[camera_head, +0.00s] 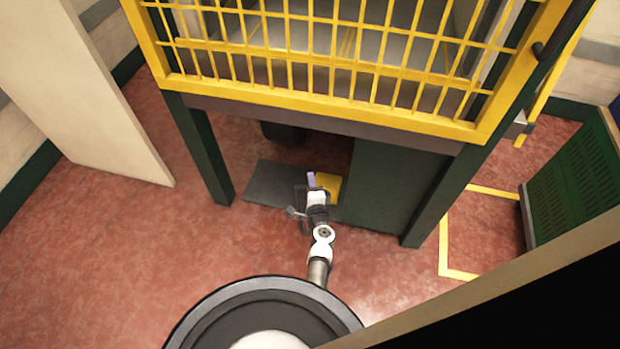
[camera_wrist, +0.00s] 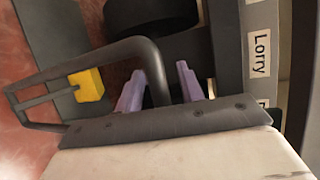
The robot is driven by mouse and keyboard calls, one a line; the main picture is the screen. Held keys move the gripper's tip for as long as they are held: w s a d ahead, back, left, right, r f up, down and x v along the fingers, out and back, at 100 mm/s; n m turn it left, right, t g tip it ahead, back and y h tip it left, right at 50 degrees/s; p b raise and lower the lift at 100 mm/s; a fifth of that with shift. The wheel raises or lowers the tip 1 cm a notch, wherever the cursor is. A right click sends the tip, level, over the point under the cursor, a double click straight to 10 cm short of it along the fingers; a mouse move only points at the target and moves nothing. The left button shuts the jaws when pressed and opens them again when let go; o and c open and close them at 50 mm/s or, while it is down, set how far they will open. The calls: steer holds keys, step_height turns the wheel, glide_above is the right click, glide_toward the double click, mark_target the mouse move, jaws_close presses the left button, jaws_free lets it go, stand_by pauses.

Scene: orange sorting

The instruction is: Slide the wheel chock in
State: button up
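My gripper (camera_head: 311,181) reaches low under the yellow cage. In the wrist view its two lavender fingers (camera_wrist: 160,88) stand apart. A dark looped bar (camera_wrist: 95,62) runs from the left and passes down between or behind them. I cannot tell whether a finger touches it or where the bar is fixed. A small yellow block (camera_wrist: 88,85), which looks like the wheel chock, lies left of the fingers, partly behind the bar. In the head view a yellow piece (camera_head: 329,187) shows beside my gripper. A black wheel (camera_wrist: 150,14) is beyond the fingers; it is dark in the head view (camera_head: 283,132).
A dark grey plate (camera_head: 262,183) lies on the red floor. Green posts (camera_head: 203,150) and a green panel (camera_head: 385,180) flank the space under the cage (camera_head: 330,108). A label reading "Lorry" (camera_wrist: 260,53) is at the right in the wrist view. Open floor lies left.

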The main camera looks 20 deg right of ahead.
steer(key=shift+w, duration=0.1)
jaws_close()
stand_by(0.3)
steer(key=shift+w, duration=0.1)
